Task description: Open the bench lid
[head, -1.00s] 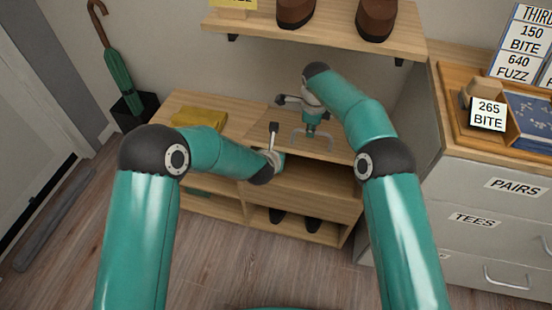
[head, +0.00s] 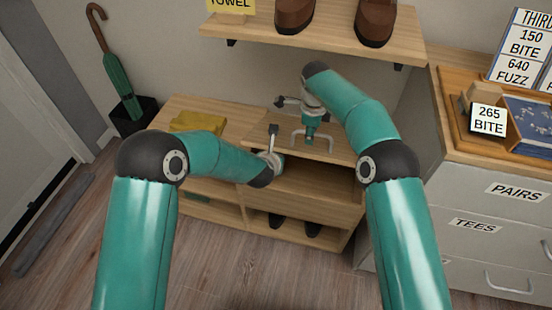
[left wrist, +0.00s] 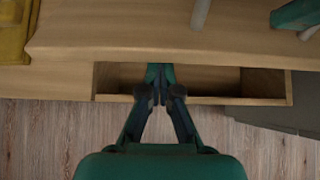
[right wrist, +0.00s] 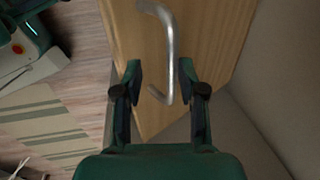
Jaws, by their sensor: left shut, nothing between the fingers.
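The wooden bench lid (head: 275,140) is partly raised at its front edge, with a dark opening into the bench (head: 232,215) below it. A metal bar handle (head: 296,137) stands on the lid. My right gripper (head: 310,138) is at the handle. In the right wrist view its fingers (right wrist: 160,68) are apart, with the handle (right wrist: 168,40) between and beyond the tips; contact is unclear. My left gripper (head: 276,162) is at the lid's front edge. In the left wrist view its fingers (left wrist: 159,75) are shut and empty, over the opening below the lid edge (left wrist: 190,52).
A yellow folded cloth (head: 198,122) lies on the bench top left of the lid. A shelf (head: 330,40) with brown shoes hangs above. A grey drawer cabinet (head: 490,215) stands close on the right. An umbrella stand (head: 133,118) is at the left. The floor in front is clear.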

